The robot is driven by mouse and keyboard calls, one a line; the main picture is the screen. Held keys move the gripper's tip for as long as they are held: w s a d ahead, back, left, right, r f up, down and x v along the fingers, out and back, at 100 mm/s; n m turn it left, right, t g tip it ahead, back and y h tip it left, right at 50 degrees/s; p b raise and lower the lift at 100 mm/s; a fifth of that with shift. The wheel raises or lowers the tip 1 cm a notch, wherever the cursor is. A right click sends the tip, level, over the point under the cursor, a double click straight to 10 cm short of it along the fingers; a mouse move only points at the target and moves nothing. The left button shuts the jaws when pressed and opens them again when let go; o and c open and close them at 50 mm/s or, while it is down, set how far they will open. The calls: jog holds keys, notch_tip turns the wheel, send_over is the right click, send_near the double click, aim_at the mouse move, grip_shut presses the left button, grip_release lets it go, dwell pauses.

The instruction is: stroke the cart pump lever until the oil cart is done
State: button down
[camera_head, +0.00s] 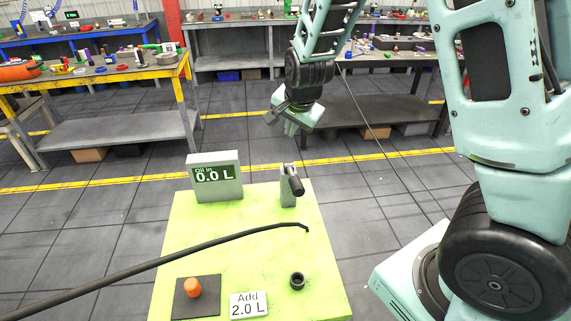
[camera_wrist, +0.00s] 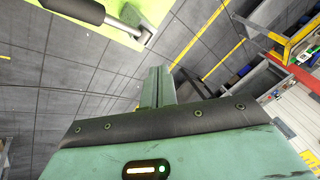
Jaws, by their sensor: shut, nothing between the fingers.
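The cart's lime-green top (camera_head: 225,255) is in the lower middle of the head view. On its far right stands a grey pump block (camera_head: 287,200) with a black-gripped lever (camera_head: 296,185). The lever's black grip (camera_wrist: 80,10) and grey joint also show at the top left of the wrist view. A grey display box (camera_head: 214,180) reads "Oil in 0.0 L". A white card (camera_head: 249,305) reads "Add 2.0 L". My gripper (camera_head: 272,118) is shut and empty, beyond and above the lever in the head view, apart from it; its fingers (camera_wrist: 157,86) point away from the wrist camera.
A black hose (camera_head: 180,259) crosses the top, its bent tip on the right. A black ring-shaped port (camera_head: 297,281) and an orange cap (camera_head: 192,287) on a dark pad (camera_head: 209,299) are near the front. A yellow-edged workbench (camera_head: 100,75) stands left; floor between is clear.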

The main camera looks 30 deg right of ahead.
jog(key=shift+w+d, duration=0.15)
jog(key=shift+w, duration=0.05)
dwell(0.3)
jog(key=b, duration=0.7)
send_over(293, 175)
notch_tip(293, 175, down, 8)
jog(key=shift+w+f, duration=0.1)
jog(key=shift+f, duration=0.05)
dwell(1.5)
jog(key=shift+f, duration=0.35)
